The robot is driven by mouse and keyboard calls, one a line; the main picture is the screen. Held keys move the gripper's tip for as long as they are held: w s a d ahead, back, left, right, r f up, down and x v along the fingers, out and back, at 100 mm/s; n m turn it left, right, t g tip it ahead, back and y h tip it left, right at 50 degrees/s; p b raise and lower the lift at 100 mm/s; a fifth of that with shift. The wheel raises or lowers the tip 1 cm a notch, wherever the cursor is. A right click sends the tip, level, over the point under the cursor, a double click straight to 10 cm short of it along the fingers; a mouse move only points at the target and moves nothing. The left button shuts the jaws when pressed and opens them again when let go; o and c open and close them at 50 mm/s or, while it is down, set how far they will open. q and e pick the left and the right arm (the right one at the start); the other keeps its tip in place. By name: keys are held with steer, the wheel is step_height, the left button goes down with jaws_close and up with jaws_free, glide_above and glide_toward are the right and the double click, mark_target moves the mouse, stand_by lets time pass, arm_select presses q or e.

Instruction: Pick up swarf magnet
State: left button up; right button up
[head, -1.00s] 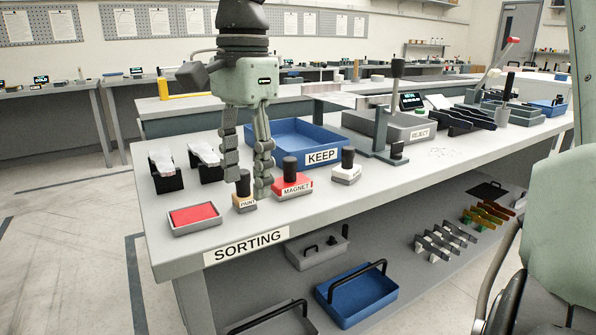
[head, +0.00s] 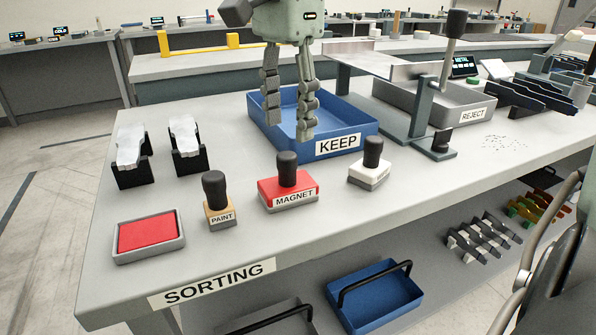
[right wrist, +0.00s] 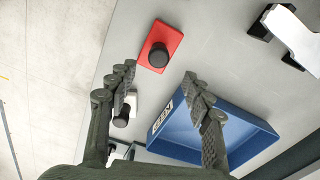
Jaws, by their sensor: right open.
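The swarf magnet is a red block with a black knob and a MAGNET label (head: 289,190), upright on the sorting table in front of the blue KEEP tray. It also shows in the right wrist view (right wrist: 161,47), beyond the fingertips and roughly between them across the picture. My right gripper (head: 287,124) is open and empty. In the head view its fingers hang in front of the KEEP tray, above and behind the magnet, apart from it. The gripper also shows in the right wrist view (right wrist: 160,73). My left gripper is not in view.
A PAINT stamp (head: 220,212) stands left of the magnet and a white knobbed block (head: 369,173) right of it. A red pad (head: 149,234) lies front left. The KEEP tray (head: 350,146) and a grey REJECT tray (head: 476,115) stand behind. Bare table lies in front of the magnet.

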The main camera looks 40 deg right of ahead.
mark_target(288, 154)
steer(key=shift+d+f, duration=0.1)
steer(key=shift+f, duration=0.35)
steer(key=shift+s+a+f, duration=0.1)
steer(key=shift+a+f, duration=0.05)
steer(key=shift+f, duration=1.55)
steer(key=shift+s+a+f, duration=0.1)
steer(key=shift+a+f, duration=0.05)
steer(key=shift+f, duration=1.55)
jaws_close()
